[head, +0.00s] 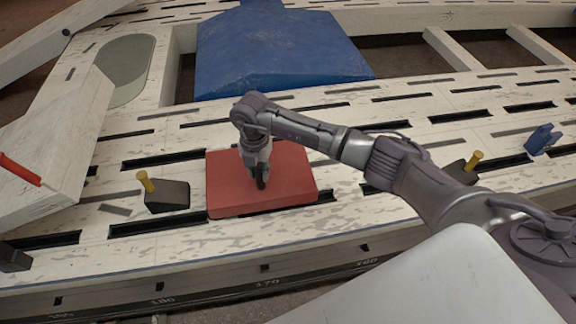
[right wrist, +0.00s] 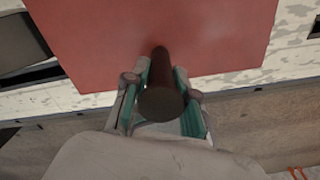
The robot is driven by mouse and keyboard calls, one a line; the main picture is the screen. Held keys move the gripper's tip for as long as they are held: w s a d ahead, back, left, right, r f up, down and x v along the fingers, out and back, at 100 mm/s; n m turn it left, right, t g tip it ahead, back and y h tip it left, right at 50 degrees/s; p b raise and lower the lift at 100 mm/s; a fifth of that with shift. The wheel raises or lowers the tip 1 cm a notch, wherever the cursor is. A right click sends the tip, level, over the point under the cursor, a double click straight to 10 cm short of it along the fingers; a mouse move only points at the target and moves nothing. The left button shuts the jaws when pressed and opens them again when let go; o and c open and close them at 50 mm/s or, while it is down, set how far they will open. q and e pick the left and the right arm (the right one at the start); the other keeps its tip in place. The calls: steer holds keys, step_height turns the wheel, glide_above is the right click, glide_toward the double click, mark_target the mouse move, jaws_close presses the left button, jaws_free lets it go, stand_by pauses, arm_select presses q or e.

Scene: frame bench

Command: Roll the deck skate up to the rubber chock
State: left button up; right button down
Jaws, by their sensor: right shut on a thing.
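The deck skate (head: 285,180) is a flat red block lying on the pale slotted bench. It fills the top of the right wrist view (right wrist: 110,40). My right gripper (head: 260,183) is shut on the dark round post (right wrist: 161,98) that stands up from the skate. A rubber chock (head: 168,196), a dark wedge with a yellow peg, sits just left of the skate with a narrow gap between them. A second dark chock with a yellow peg (head: 475,160) is at the right, partly hidden by my arm. My left gripper is not in view.
A large blue block (head: 275,45) stands behind the skate. A small blue piece (head: 542,139) lies at the far right. A whitish beam (head: 45,165) with a red handle (head: 20,170) is at the left. Long dark slots run along the bench; its front edge is close.

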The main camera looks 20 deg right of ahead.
steer(key=a, duration=0.1)
steer(key=w+a, duration=0.1)
steer(key=a, duration=0.1)
steer(key=a+b, duration=0.1)
steer(key=a, duration=0.1)
steer(key=shift+w+a, duration=0.25)
steer(key=shift+a+r, duration=0.2)
steer(key=shift+a, duration=0.7)
steer(key=c, duration=1.2)
jaws_free()
steer(key=shift+c, duration=0.2)
steer(key=o, duration=0.3)
steer(key=shift+w+a, duration=0.2)
steer(key=shift+a, duration=0.1)
steer(key=shift+d, duration=0.1)
